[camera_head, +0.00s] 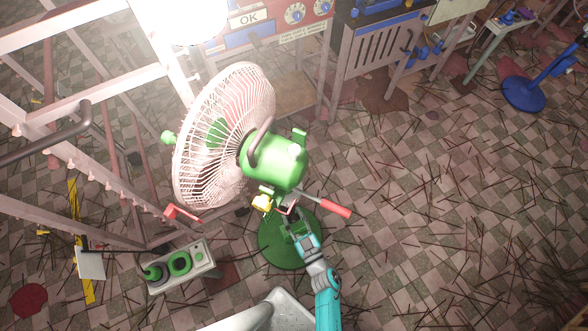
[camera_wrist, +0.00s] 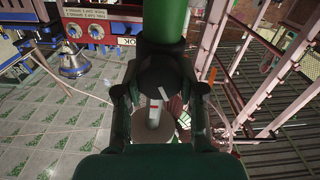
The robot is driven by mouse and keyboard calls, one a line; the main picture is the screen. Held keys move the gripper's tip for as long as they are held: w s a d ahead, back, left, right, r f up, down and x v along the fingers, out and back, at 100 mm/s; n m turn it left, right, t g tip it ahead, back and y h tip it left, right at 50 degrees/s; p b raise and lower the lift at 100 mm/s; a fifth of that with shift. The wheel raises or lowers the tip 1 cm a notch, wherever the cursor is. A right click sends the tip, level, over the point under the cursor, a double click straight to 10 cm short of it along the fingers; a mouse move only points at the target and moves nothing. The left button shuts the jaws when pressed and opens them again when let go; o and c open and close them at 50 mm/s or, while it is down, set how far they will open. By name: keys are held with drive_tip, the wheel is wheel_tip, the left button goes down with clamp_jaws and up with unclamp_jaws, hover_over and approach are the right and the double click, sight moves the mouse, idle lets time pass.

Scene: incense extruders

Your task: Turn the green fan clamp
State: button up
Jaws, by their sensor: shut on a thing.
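A green fan (camera_head: 275,162) with a pale wire cage stands on a round green base (camera_head: 272,252) in the head view. My gripper (camera_head: 288,218) is at its stand, just under the motor housing. In the head view the clamp is mostly hidden.
A pale metal frame (camera_head: 80,85) rises at left. The floor at right is open, scattered with thin sticks.

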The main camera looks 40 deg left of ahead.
drive_tip(key=n, duration=0.4)
drive_tip(key=shift+s, duration=0.1)
drive_tip(key=shift+f+n, duration=0.1)
drive_tip(key=shift+n, duration=1.8)
drive_tip(key=shift+s, duration=0.1)
drive_tip(key=o, duration=1.2)
drive_tip(key=shift+c, duration=0.2)
drive_tip(key=v, duration=1.2)
drive_tip(key=shift+f, duration=0.1)
